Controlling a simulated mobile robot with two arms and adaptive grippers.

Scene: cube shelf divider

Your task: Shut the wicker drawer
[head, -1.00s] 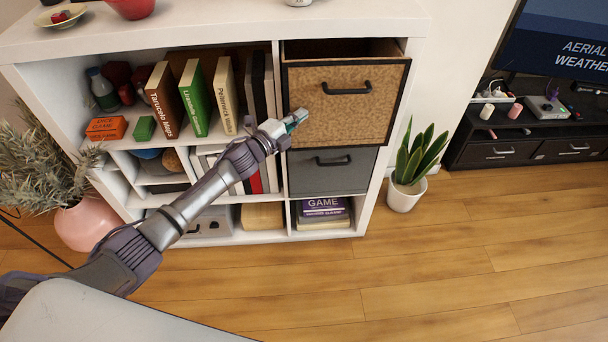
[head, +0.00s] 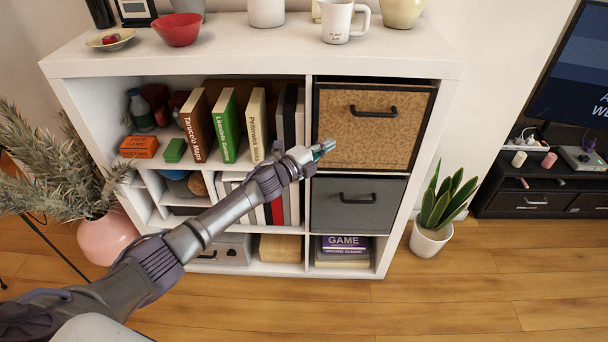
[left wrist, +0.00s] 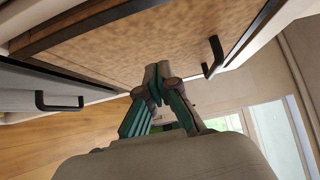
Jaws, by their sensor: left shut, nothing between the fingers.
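The wicker drawer (head: 365,137), a tan woven front with a dark frame and a black handle (head: 373,111), fills the top right cubby of the white shelf. Its front looks close to level with the shelf face, with a thin dark gap along its top. My left gripper (head: 325,149) is shut and empty at the lower left part of that front. In the left wrist view the shut fingertips (left wrist: 155,82) are at the wicker drawer's surface (left wrist: 130,50), beside the handle (left wrist: 213,57). I cannot tell whether they touch it.
A grey drawer (head: 350,206) sits directly below. Books (head: 228,125) and small items fill the left cubbies. A white mug (head: 340,22) and a red bowl (head: 178,30) stand on the shelf top. A potted plant (head: 440,215) stands right of the shelf; the floor in front is clear.

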